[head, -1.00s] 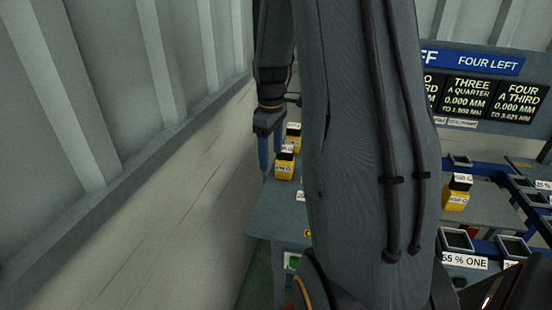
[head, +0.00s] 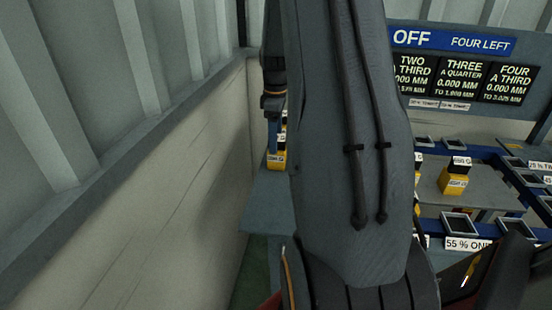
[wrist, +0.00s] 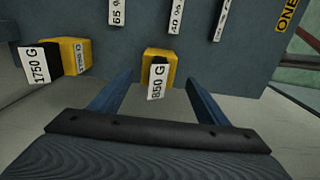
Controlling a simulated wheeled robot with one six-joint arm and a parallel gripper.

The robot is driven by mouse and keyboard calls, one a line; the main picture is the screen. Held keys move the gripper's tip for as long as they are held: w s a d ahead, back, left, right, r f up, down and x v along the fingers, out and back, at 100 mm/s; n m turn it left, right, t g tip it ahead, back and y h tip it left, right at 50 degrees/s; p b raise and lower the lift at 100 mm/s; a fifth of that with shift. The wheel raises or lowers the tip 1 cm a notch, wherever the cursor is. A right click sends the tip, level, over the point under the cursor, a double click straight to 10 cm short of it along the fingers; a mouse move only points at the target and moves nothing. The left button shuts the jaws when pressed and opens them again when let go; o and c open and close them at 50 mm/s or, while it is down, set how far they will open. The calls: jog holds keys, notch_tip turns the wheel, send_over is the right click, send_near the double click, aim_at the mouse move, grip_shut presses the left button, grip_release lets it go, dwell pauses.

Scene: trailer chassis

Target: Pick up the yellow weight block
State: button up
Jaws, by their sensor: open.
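In the wrist view a yellow weight block (wrist: 159,58) with a black top and a white 850 G label is on a dark blue-grey surface. It appears between and beyond the two blue fingers of my gripper (wrist: 160,88), which are open and empty. A second yellow block (wrist: 75,55), with a 1750 G label, is to the left, outside the fingers. In the head view my gripper (head: 273,135) is over the bench, and a yellow block (head: 276,161) shows just below it, partly hidden by my fingers and arm.
Another yellow block (head: 452,184) with a black top sits on the grey surface at right, among blue rails and square holders (head: 459,226). A display board (head: 465,70) reading OFF, FOUR LEFT stands behind. A pale wall (head: 180,180) runs close along the left of the bench.

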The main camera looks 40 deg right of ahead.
aim_at(277, 162)
jog(key=shift+d+f+p, duration=0.15)
jog(key=shift+f+p, duration=0.6)
jog(key=shift+f, duration=1.15)
jog(key=shift+d+f+p, duration=0.15)
jog(key=shift+f+p, duration=0.55)
jog(key=shift+f, duration=1.2)
jog(key=shift+c, duration=0.2)
grip_shut()
